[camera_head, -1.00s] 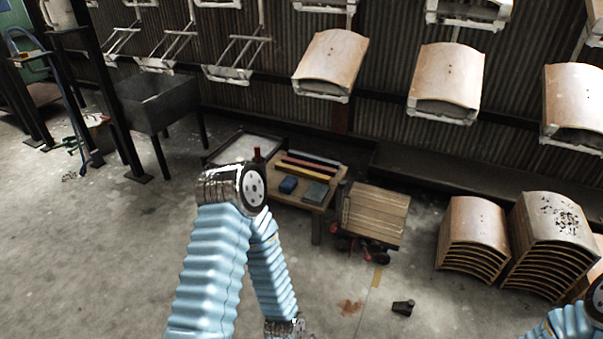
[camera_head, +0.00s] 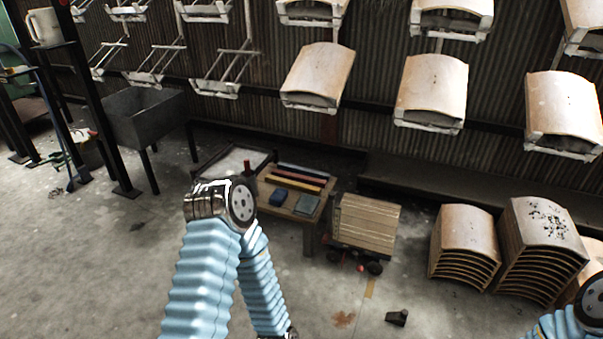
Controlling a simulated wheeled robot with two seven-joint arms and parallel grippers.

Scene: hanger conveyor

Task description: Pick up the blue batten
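A long dark blue batten (camera_head: 304,171) lies at the back of a low wooden table (camera_head: 309,215), behind a red batten (camera_head: 299,178) and a yellow batten (camera_head: 294,185). The three lie roughly side by side across the tabletop. My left arm stands in front of the table's left side, its elbow near the table's left corner and its forearm running down to the bottom edge. Its gripper is outside the picture. Only a bit of my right arm shows at the lower right corner, and that gripper is also out of view.
A small blue block (camera_head: 277,198) and a grey block (camera_head: 307,204) lie in front of the battens. A cart of wooden slats (camera_head: 367,222) stands right of the table, with stacked curved panels (camera_head: 464,241) farther right. A dark object (camera_head: 397,317) lies on the floor. Panels hang along the wall.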

